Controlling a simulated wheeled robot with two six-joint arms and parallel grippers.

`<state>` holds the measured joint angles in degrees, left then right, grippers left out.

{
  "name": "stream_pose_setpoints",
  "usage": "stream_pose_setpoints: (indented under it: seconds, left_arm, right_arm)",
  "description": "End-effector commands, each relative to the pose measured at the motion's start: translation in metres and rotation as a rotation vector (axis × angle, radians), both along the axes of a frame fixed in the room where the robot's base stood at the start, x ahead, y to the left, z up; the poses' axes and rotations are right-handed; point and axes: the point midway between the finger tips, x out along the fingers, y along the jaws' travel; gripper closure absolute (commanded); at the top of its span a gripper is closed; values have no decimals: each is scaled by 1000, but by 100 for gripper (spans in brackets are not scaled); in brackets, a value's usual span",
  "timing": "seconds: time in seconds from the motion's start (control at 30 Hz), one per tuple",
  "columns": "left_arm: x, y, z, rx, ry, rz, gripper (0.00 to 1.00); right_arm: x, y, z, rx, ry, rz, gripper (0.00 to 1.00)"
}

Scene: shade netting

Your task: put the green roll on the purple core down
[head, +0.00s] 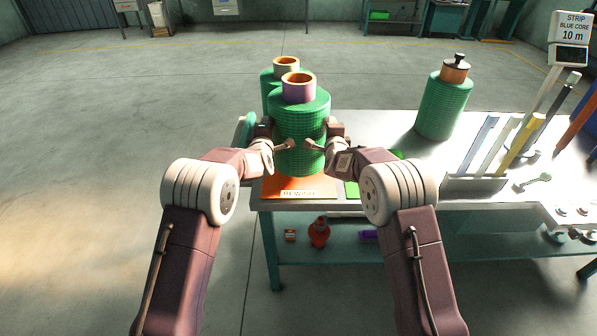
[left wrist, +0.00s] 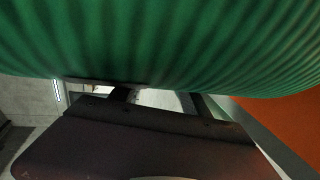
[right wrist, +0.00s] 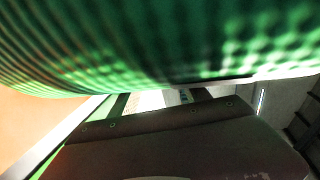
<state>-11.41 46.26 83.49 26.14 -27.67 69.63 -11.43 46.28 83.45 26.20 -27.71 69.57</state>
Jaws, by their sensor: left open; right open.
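The green roll (head: 300,128) on the purple core (head: 299,91) is upright at the left end of the table, over the orange mat (head: 271,187). Its lower edge appears to meet the mat; I cannot tell whether it bears fully on it. My left gripper (head: 275,137) is open at the roll's left side, and my right gripper (head: 325,138) is open at its right side. The green wall fills the top of the left wrist view (left wrist: 160,40) and the right wrist view (right wrist: 160,40), close to both grippers. Contact is unclear.
A third green roll (head: 443,106) with a brown core and black knob stands farther right on the white table (head: 398,128). A rack (head: 475,188) of coloured strips and a sign post (head: 570,35) stand at the right.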

Motion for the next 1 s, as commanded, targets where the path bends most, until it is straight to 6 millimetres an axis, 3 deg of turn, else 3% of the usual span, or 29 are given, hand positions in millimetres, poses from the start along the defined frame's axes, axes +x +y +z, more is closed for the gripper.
stream_pose_setpoints:
  seconds: [0.03,0.47,0.83,0.87,0.93,1.0]
  left_arm:
    - [-1,-14,-4,2,-2,-25,45]
    - [-1,-14,-40,2,-2,-25,45]
    - [-2,5,-39,3,5,-21,45]
    - [-2,6,-39,2,5,-21,43]
    - [-2,7,-39,1,5,-20,24]
    - [-2,7,-39,1,5,-19,24]
  right_arm:
    - [-1,14,-4,-2,-2,24,45]
    - [-1,14,-40,-2,-2,24,45]
    - [-2,-5,-38,-3,5,21,45]
    - [-2,-6,-39,-1,5,21,45]
    - [-2,-7,-39,-1,5,20,45]
    - [-2,-7,-39,0,4,19,45]
